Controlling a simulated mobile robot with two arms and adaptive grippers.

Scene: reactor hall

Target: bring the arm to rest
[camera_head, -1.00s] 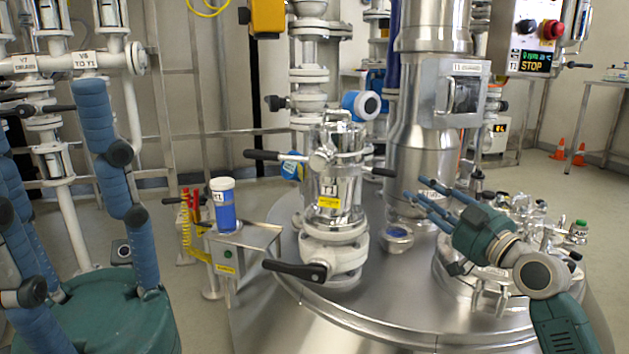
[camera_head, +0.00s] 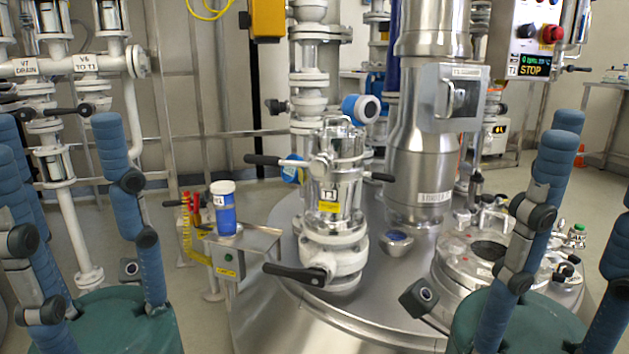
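My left gripper (camera_head: 65,140) is at the lower left, its blue padded fingers upright and spread apart above a teal palm. Nothing shows between them. My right gripper (camera_head: 592,165) is at the lower right in a similar upright pose, its blue fingers spread and empty. Its outer finger is partly cut off by the right edge. Both grippers stand close to the camera, apart from the equipment.
A steel reactor top (camera_head: 395,262) fills the middle, with a valve assembly (camera_head: 333,205) and a round lid (camera_head: 455,255) with a dark opening. A blue white-capped container (camera_head: 224,208) stands on a steel stand (camera_head: 250,240). A control box (camera_head: 535,38) hangs upper right.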

